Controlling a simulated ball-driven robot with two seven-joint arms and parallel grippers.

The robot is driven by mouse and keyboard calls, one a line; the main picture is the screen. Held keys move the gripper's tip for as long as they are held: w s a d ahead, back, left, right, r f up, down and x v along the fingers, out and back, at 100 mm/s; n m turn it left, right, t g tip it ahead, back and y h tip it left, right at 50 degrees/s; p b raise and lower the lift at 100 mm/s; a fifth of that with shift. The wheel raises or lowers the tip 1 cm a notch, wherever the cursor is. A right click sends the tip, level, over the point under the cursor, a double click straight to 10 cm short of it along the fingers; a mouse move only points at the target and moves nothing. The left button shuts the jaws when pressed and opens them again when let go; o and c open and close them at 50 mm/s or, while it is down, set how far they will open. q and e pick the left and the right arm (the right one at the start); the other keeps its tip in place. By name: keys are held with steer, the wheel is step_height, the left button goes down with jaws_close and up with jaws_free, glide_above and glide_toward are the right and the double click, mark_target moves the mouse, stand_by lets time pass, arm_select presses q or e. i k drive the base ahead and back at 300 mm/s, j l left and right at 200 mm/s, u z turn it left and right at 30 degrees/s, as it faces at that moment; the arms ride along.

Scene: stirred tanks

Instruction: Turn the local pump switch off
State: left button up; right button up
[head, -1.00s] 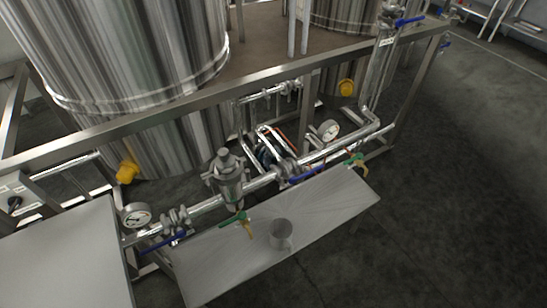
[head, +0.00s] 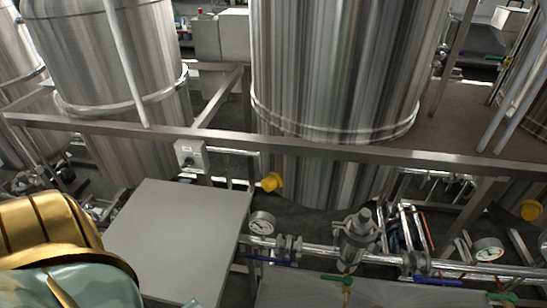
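The local pump switch (head: 191,155) is a small light grey box with a dark rotary knob on its front. It is mounted on the steel frame, left of the middle in the head view, behind the grey table. The knob is too small for me to read its position. Neither gripper shows. A gold and teal part of my own arm fills the lower left corner, well short of the switch.
A flat grey table (head: 178,235) stands in front of the switch, its top bare. A steel rail (head: 330,150) crosses the view before tall tanks (head: 335,70). Pipes, a gauge (head: 262,223) and blue-handled valves (head: 268,261) lie to the right.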

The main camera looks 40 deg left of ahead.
mark_target(189, 162)
steer(key=u, duration=1.9)
